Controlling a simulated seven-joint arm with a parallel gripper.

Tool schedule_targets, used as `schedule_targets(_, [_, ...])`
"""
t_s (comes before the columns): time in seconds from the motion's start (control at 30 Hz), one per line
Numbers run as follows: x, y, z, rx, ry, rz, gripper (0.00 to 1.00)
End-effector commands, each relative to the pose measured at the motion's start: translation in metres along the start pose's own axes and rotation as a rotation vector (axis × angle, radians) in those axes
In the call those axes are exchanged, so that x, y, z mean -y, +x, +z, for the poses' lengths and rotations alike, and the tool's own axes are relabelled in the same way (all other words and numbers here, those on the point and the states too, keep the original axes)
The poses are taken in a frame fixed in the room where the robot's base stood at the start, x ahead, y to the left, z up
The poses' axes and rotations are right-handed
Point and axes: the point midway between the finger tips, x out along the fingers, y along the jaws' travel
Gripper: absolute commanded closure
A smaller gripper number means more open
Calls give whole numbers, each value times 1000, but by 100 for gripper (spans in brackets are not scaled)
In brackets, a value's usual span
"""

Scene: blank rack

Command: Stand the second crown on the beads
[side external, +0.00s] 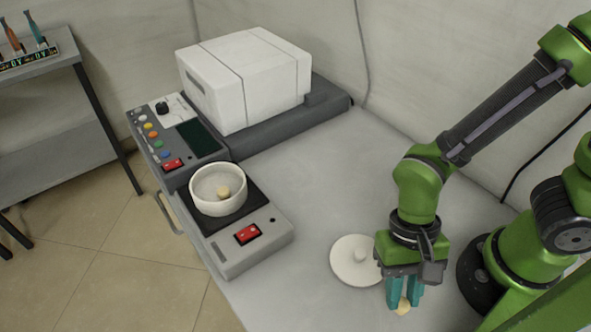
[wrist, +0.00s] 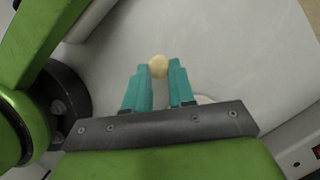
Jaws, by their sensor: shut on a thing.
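My gripper (side external: 404,294) points down at the front right of the table and is shut on a small cream crown (side external: 403,307). In the wrist view the crown (wrist: 158,66) sits at the tips of the teal fingers (wrist: 160,82). Whether it touches the table is hard to tell. Another small cream crown (side external: 223,192) sits in a round white bowl (side external: 218,205) on the grey device at left. The bowl's floor looks pale; single beads are too small to make out.
A white round dish (side external: 354,262) lies just left of my gripper, partly hidden behind it. The grey device (side external: 228,262) with a red switch carries the bowl. A white box-shaped furnace (side external: 246,78) and a button panel (side external: 165,132) stand behind. The table's middle is clear.

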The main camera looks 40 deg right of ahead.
Motion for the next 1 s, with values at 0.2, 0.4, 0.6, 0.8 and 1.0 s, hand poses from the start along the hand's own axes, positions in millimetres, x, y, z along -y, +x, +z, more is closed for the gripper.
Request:
schedule_targets(0.2, [23,-8,-12,-1,40,-18,100])
schedule_targets(0.4, [71,-37,-51,-1,430,-183,100])
schedule_targets(0.6, [104,-67,-82,-1,808,-341,100])
schedule_targets(0.8, [125,-93,-104,-1,1112,-469,100])
schedule_targets(1.0, [138,-114,-122,-1,1364,-573,100])
